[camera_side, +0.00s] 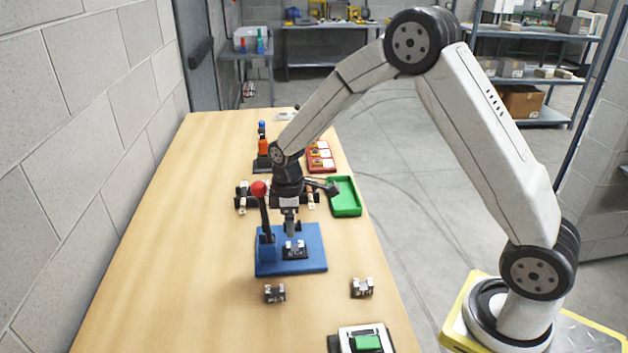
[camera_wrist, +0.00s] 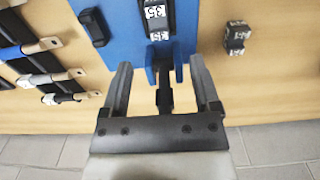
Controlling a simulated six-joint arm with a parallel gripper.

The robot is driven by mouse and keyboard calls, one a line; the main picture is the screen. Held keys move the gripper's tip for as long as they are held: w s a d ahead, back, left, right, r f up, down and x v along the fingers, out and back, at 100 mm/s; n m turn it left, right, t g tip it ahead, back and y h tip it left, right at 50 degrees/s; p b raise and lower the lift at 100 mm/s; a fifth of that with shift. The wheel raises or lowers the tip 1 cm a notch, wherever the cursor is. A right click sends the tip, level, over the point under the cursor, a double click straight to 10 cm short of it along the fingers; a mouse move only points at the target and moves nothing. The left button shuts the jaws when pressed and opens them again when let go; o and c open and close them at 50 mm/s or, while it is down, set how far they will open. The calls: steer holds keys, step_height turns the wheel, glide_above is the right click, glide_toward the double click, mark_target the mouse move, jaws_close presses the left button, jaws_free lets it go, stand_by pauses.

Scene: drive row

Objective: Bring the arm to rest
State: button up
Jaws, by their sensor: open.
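My gripper (camera_side: 291,226) hangs from my arm over the blue base plate (camera_side: 312,264) on the wooden table. In the wrist view my gripper (camera_wrist: 163,82) has its two fingers spread apart, one to each side of a dark part at the edge of the blue plate (camera_wrist: 133,45). I cannot tell whether the fingers touch that part. A small black block (camera_side: 294,249) sits on the plate, and in the wrist view a block (camera_wrist: 155,15) there carries a white "35" label. A dark lever with a red knob (camera_side: 259,188) stands at the plate's left side.
Two small blocks (camera_side: 274,292) (camera_side: 362,287) lie loose in front of the plate. A green tray (camera_side: 345,208) and red tray (camera_side: 321,166) are along the right edge. A row of dark bars with metal ends (camera_wrist: 35,50) is beside the plate. The table's left half is clear.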

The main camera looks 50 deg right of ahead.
steer(key=s+a+r+m+t, duration=0.1)
steer(key=s+r+m, duration=0.4)
steer(key=s, duration=1.3)
steer(key=m+t, duration=0.1)
steer(key=m, duration=0.2)
steer(key=shift+a+r+m+t, duration=0.2)
steer(key=shift+m+t, duration=0.1)
steer(key=shift+m, duration=0.1)
